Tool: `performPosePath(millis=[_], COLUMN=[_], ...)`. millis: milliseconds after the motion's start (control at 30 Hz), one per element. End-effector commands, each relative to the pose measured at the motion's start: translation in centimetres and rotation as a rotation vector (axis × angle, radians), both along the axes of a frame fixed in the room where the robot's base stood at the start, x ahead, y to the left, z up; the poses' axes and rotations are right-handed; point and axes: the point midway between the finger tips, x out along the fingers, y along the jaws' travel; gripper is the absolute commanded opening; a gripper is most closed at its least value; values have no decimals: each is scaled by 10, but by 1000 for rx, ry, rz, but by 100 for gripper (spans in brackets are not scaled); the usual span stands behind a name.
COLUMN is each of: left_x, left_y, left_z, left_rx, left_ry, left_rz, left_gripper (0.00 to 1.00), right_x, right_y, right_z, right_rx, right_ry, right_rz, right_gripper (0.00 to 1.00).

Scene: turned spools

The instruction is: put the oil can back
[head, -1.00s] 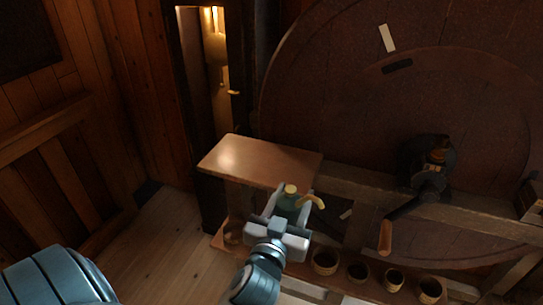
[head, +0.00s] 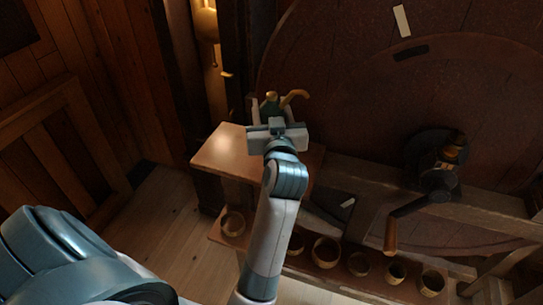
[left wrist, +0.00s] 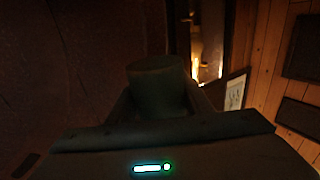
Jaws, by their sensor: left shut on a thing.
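The oil can (head: 270,106) is a small dark green can with a brass top and a curved tan spout. In the head view my left gripper (head: 275,115) is shut on it and holds it upright, over the far part of the small wooden shelf top (head: 222,155). My gripper hides most of the can's body. In the left wrist view the can (left wrist: 157,85) is a dark round shape between the fingers. Whether the can touches the shelf or is above it, I cannot tell. My right gripper is in neither view.
A large dark wooden wheel (head: 345,100) stands behind, with a crank handle (head: 391,235) at right. Several small round wooden cups (head: 326,252) stand on the low ledge. A tall niche with a brass object (head: 208,25) is behind the shelf. The shelf's left part is bare.

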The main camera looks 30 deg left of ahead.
Motion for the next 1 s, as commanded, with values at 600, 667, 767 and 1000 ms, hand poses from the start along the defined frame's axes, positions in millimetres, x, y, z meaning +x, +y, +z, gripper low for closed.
performPosePath(millis=[600, 667, 767, 1000], left_x=[0, 0, 0, 0], left_y=[0, 0, 0, 0], left_z=[-62, -62, -62, -70], left_rx=[1, 1, 1, 2], left_ry=[0, -2, -2, 3], left_rz=[0, 0, 0, -1], left_gripper=[23, 23, 23, 23], right_x=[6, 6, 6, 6], right_y=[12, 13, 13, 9], right_z=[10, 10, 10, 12], right_rx=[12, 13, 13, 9], right_ry=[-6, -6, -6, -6], right_rz=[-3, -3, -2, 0], right_gripper=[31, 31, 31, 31])
